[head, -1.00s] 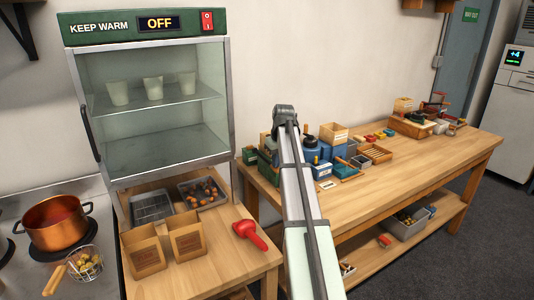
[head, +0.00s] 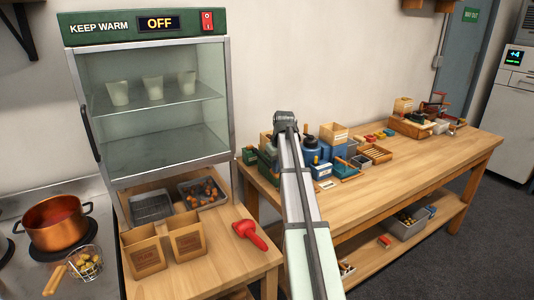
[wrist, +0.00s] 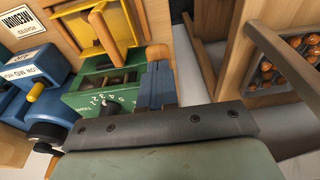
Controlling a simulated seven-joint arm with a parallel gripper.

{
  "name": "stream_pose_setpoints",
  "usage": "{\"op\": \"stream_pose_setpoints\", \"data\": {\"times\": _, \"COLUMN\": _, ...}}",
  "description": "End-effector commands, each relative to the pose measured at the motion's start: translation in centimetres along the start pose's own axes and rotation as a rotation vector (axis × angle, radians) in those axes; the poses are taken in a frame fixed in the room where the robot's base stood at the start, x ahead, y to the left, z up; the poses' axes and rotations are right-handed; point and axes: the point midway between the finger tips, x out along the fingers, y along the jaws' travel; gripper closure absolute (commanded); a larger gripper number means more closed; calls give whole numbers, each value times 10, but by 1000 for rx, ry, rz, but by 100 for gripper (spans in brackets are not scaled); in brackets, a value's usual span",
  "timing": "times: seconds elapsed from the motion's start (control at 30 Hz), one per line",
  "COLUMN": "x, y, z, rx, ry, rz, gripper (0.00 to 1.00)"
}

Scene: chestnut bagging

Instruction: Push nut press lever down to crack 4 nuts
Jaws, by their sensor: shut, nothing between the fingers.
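In the wrist view a green box (wrist: 88,102) with numbers on its front and dark pieces inside its open top stands just beyond my gripper. A yellow plate (wrist: 92,36) and a wooden handle (wrist: 103,34) are above it; they look like the press and its lever, but I cannot be sure. My gripper (wrist: 156,72) is shut, its blue fingers side by side just right of the box. I cannot tell whether they touch it. In the head view my arm hides the gripper.
Blue device (wrist: 38,95) with a yellow knob is left of the box. A wooden tray of brown nuts (wrist: 292,66) is at right. In the head view, the right bench (head: 400,185) has clear wood in front; a warming cabinet (head: 150,100) and red scoop (head: 249,233) are left.

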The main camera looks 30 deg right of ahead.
Motion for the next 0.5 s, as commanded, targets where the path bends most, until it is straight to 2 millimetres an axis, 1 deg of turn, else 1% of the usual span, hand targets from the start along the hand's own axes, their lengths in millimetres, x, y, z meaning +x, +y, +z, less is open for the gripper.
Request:
{"op": "stream_pose_setpoints", "data": {"times": 0.13, "x": 7, "y": 0, "z": 2, "rx": 0, "ry": -2, "rz": 0, "gripper": 100}}
{"op": "stream_pose_setpoints", "data": {"times": 0.23, "x": 6, "y": 0, "z": 1, "rx": 0, "ry": -1, "rz": 0, "gripper": 100}}
{"op": "stream_pose_setpoints", "data": {"times": 0.37, "x": -2, "y": 0, "z": -2, "rx": 0, "ry": 0, "rz": 0, "gripper": 100}}
{"op": "stream_pose_setpoints", "data": {"times": 0.5, "x": -15, "y": 0, "z": -7, "rx": 0, "ry": 2, "rz": 1, "gripper": 100}}
